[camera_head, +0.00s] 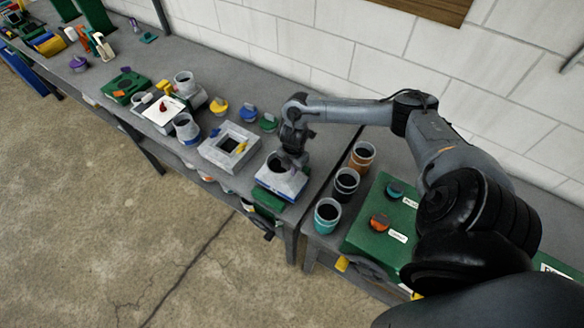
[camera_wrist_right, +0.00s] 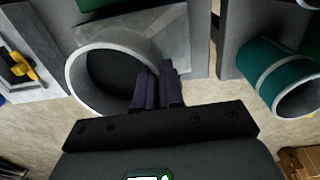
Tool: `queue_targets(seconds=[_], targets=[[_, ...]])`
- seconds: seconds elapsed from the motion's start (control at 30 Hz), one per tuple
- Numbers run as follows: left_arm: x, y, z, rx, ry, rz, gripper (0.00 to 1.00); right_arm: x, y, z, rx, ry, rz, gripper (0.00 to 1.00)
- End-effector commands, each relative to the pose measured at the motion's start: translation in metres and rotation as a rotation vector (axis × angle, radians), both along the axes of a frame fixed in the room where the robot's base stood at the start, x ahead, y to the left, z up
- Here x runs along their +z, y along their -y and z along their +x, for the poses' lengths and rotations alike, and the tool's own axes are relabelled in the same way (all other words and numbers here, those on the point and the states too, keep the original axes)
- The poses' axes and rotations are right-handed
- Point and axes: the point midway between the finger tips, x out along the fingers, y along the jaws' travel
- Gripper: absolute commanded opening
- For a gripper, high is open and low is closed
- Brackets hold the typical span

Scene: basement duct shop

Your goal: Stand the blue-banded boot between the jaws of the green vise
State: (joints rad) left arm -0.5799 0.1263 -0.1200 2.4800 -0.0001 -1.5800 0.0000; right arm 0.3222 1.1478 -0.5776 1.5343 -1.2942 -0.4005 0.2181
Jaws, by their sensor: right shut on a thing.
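The blue-banded boot (camera_head: 286,184) is grey, with a round collar and a wider square base edged in blue. It is upright over the green vise (camera_head: 268,199) at the right end of the long bench. My right gripper (camera_head: 291,158) is shut on the wall of its collar. In the right wrist view the dark fingers (camera_wrist_right: 158,88) pinch the near rim of the boot's round opening (camera_wrist_right: 113,82). The boot hides much of the vise, so I cannot tell whether its base rests between the jaws. My left gripper is not in view.
A square grey frame (camera_head: 215,149) stands just left of the vise. Orange (camera_head: 362,156), black (camera_head: 346,184) and teal-banded (camera_head: 327,216) cylinders stand right of it, near a green box (camera_head: 370,237). Yellow, blue and green knobbed pieces lie behind. Bare concrete floor lies in front.

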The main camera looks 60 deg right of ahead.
Motion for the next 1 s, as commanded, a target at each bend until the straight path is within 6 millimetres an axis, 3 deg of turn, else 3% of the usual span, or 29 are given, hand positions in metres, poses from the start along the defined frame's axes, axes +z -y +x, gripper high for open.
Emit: queue_targets(seconds=[0.87, 0.9, 1.0], targets=[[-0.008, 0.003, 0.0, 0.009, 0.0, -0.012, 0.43, -0.013, 0.0, 0.001, -0.001, 0.002, 0.0, 0.0], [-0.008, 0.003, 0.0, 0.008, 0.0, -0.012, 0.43, -0.013, 0.0, 0.001, -0.001, 0.002, 0.0, 0.12], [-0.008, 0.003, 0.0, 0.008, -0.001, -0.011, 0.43, -0.013, 0.0, 0.001, -0.001, 0.002, 0.0, 0.28]])
